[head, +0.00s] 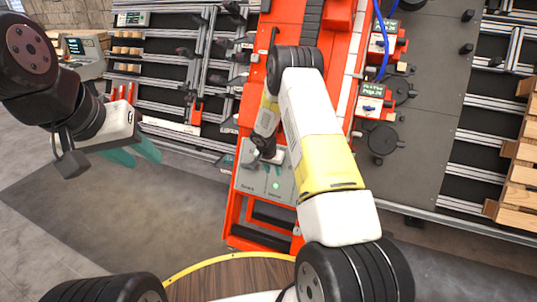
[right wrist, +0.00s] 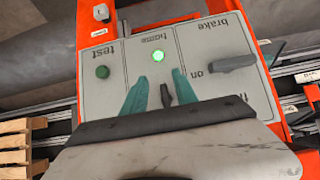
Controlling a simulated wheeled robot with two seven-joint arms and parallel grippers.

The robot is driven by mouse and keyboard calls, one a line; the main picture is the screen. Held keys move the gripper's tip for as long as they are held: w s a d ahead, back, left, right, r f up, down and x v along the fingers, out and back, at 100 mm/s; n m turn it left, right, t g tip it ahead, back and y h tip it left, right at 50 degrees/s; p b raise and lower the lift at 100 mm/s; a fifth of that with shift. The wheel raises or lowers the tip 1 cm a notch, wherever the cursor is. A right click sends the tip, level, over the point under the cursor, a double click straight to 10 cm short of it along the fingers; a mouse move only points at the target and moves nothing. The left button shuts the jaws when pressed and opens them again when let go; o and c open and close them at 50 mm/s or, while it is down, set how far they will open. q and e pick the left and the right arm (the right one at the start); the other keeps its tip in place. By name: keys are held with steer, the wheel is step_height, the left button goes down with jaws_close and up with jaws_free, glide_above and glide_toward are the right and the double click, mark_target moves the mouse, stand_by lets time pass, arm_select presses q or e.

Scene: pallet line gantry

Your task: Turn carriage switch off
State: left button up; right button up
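A light grey control panel (right wrist: 118,66) on an orange frame fills the right wrist view, its labels upside down. My right gripper (right wrist: 160,90) is over it with its teal fingers apart. A small dark lever (right wrist: 165,95) shows between the fingers; I cannot tell whether they touch it, and its label is hidden. A grey handle (right wrist: 232,63) lies sideways under "brake", near "on". I see no carriage label. In the head view the panel (head: 247,180) is partly covered by my right arm. My left gripper (head: 135,153) is open and empty at the left.
A lit green lamp (right wrist: 158,56) is by "home" and a dark green button (right wrist: 102,72) by "test". The orange gantry rail (head: 290,30) runs away behind the panel. Red units with small screens (head: 371,91) stand on its right. Wooden pallets (head: 522,165) are at far right. The floor front left is clear.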

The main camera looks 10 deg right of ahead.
steer(key=w+d, duration=0.1)
steer(key=w, duration=0.1)
steer(key=w+d, duration=0.2)
steer(key=shift+w+d+f, duration=0.1)
steer(key=shift+w, duration=0.15)
steer(key=shift+w+f, duration=0.1)
steer(key=shift+f, duration=0.35)
jaws_close()
